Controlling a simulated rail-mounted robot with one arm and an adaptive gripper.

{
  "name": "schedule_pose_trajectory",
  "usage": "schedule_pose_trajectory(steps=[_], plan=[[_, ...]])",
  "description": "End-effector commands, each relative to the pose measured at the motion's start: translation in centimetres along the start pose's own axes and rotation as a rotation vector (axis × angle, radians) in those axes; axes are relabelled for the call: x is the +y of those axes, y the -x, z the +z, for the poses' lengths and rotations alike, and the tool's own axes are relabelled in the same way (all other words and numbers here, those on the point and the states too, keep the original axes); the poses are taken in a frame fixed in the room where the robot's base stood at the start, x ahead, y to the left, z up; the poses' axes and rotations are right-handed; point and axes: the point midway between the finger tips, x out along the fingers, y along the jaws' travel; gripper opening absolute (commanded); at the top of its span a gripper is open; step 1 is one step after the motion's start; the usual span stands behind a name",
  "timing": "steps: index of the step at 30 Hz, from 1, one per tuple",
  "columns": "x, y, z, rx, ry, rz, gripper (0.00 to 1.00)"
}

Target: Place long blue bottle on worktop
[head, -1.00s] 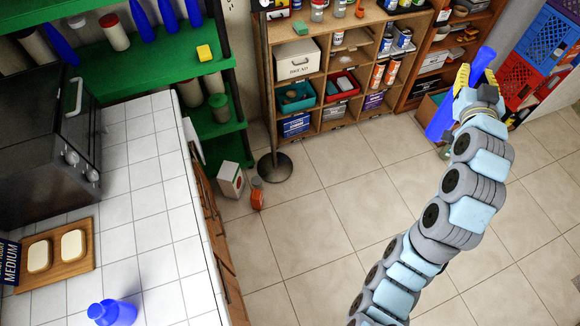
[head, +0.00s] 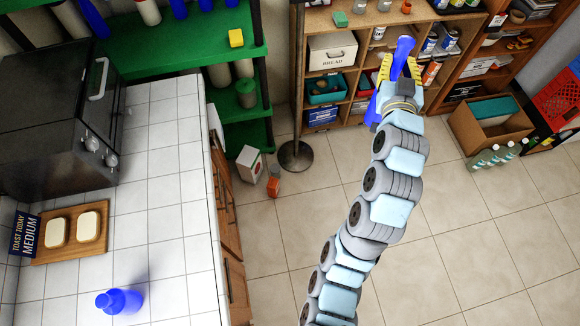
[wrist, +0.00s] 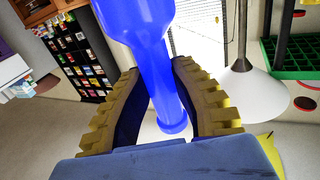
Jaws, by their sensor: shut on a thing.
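My gripper (head: 396,76) is shut on a long blue bottle (head: 404,50) in front of the wooden shelf in the head view. In the wrist view the yellow ridged fingers of my gripper (wrist: 158,85) close on the bottle's narrow part, and its wider blue body (wrist: 140,18) runs off the top edge. The worktop (head: 158,215) is white and tiled, at the left of the head view. My gripper and the held bottle are well away from it, beyond its right edge. Another blue bottle (head: 122,300) is at the worktop's front.
A black oven (head: 45,120), a wooden board (head: 82,236) with two pale slices and a blue "MEDIUM" sign (head: 25,234) occupy the worktop's left. Its middle and right are clear. A green shelf (head: 185,55) stands behind. A dark stand (head: 296,155) rises from the floor.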

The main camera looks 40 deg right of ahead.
Motion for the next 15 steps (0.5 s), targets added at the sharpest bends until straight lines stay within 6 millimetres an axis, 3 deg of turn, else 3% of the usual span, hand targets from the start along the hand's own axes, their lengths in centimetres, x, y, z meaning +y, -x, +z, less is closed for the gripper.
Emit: schedule_pose_trajectory(steps=[1,3,15], plan=[[-2.5,0.1,-0.1,0.0,-0.001,-0.035,0.0],[-5.5,0.3,0.1,0.0,-0.002,-0.076,0.0],[-21.3,4.5,1.0,0.002,-0.001,-0.302,0.0]])
